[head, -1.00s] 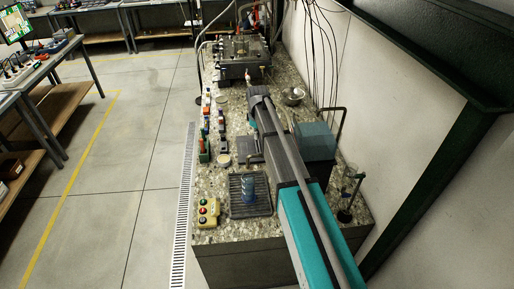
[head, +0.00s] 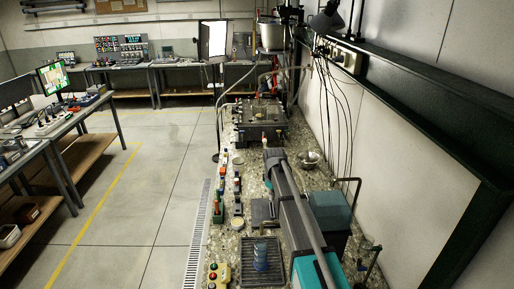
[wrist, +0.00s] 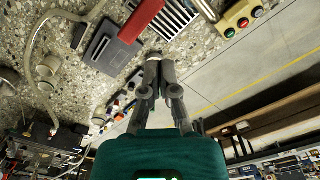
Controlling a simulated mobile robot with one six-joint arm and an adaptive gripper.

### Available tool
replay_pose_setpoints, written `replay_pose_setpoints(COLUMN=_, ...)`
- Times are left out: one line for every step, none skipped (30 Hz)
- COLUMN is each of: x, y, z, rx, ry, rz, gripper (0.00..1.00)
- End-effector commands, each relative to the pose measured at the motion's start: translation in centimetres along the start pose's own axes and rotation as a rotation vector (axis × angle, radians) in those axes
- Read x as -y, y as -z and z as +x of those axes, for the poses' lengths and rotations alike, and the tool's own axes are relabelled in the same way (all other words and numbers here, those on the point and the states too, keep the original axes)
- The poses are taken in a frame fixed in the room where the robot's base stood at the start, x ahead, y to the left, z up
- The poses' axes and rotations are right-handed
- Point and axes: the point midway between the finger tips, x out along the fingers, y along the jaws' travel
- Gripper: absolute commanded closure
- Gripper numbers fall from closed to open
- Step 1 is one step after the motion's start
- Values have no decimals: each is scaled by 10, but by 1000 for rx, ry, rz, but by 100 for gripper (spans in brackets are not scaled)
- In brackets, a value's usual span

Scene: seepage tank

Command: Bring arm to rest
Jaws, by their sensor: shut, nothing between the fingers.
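My arm reaches out over the speckled stone bench (head: 229,225) in the head view, its grey and teal links running from the lower right toward the tank. My gripper (wrist: 160,62) shows in the wrist view with its grey fingers together and nothing between them. It hangs over the bench top near the edge, with the floor beyond it on the right. In the head view the fingers are hard to make out at the far end of the arm.
A tank apparatus (head: 262,133) stands at the bench's far end. A metal bowl (head: 309,157) lies right of the arm. A wall with hanging cables is close on the right.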

Motion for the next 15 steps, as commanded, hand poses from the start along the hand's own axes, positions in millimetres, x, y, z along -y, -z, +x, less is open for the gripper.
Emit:
replay_pose_setpoints(x=2, y=-3, z=1, rx=0, ry=0, rz=5, gripper=100)
replay_pose_setpoints(x=3, y=-5, z=2, rx=0, ry=0, rz=10, gripper=100)
replay_pose_setpoints(x=5, y=-9, z=3, rx=0, ry=0, rz=21, gripper=100)
replay_pose_setpoints(x=8, y=-13, z=4, rx=0, ry=0, rz=30, gripper=100)
replay_pose_setpoints(x=10, y=-18, z=6, rx=0, ry=0, rz=41, gripper=100)
replay_pose_setpoints(x=14, y=-25, z=8, rx=0, ry=0, rz=61, gripper=100)
replay_pose_setpoints(x=18, y=-32, z=10, rx=0, ry=0, rz=77, gripper=100)
replay_pose_setpoints(x=22, y=-39, z=12, rx=0, ry=0, rz=97, gripper=100)
replay_pose_setpoints(x=28, y=-50, z=15, rx=0, ry=0, rz=126, gripper=100)
replay_pose_setpoints(x=34, y=-59, z=17, rx=0, ry=0, rz=151, gripper=100)
replay_pose_setpoints(x=39, y=-68, z=20, rx=0, ry=0, rz=178, gripper=100)
replay_pose_setpoints(x=47, y=-82, z=24, rx=0, ry=0, rz=215, gripper=100)
replay_pose_setpoints(x=53, y=-92, z=26, rx=1, ry=0, rz=245, gripper=100)
replay_pose_setpoints(x=59, y=-102, z=29, rx=1, ry=0, rz=275, gripper=100)
replay_pose_setpoints(x=68, y=-116, z=33, rx=1, ry=0, rz=317, gripper=100)
